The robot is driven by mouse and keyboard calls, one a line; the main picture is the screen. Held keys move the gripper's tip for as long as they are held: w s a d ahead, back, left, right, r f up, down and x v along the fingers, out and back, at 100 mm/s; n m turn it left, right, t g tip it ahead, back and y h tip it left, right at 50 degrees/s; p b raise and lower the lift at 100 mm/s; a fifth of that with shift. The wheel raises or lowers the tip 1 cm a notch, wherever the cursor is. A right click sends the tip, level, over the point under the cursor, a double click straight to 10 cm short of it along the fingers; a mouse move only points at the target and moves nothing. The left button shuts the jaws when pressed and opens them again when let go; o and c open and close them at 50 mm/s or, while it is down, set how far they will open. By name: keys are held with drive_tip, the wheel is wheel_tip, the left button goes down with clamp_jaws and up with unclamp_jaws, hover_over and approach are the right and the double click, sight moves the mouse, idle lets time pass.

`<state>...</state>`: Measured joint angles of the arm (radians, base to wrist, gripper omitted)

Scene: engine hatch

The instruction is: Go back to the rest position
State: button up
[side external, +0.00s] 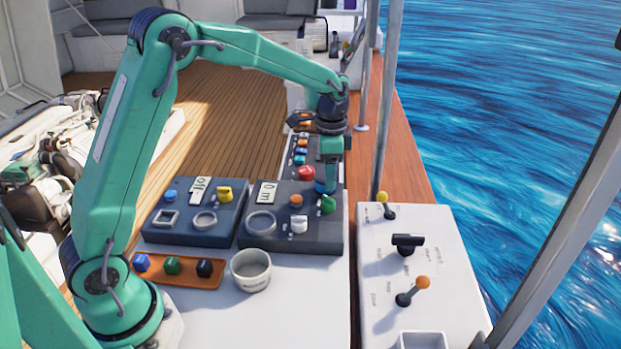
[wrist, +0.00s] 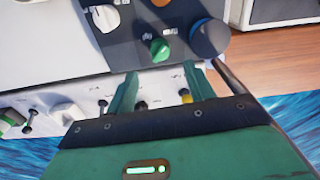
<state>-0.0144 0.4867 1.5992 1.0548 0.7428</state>
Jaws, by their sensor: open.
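My gripper (side external: 329,182) is low over the right rear corner of the right dark control panel (side external: 322,238), close to a green knob (side external: 328,204) and a blue knob (side external: 320,188). In the wrist view, my gripper (wrist: 160,70) has its two green fingers apart with nothing between them. The green knob (wrist: 160,49) shows just beyond the fingertips, and the large blue knob (wrist: 209,38) is beyond the right finger. I cannot tell whether a finger touches either knob. My arm reaches out over the panels from the left.
A left dark panel (side external: 190,236), an orange tray (side external: 190,282) with coloured blocks and a grey mug (side external: 250,270) are on the white counter. A white console (side external: 425,275) with levers stands at right.

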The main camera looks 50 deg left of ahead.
drive_tip(key=s+r+n+t, duration=0.3)
drive_tip(key=s+r+n, duration=0.1)
drive_tip(key=s+r, duration=0.8)
drive_tip(key=s+n+t, duration=0.2)
drive_tip(key=s+n, duration=0.2)
drive_tip(key=s, duration=1.1)
drive_tip(key=shift+d+f+t, duration=0.25)
drive_tip(key=shift+d+t, duration=0.05)
drive_tip(key=shift+d, duration=0.05)
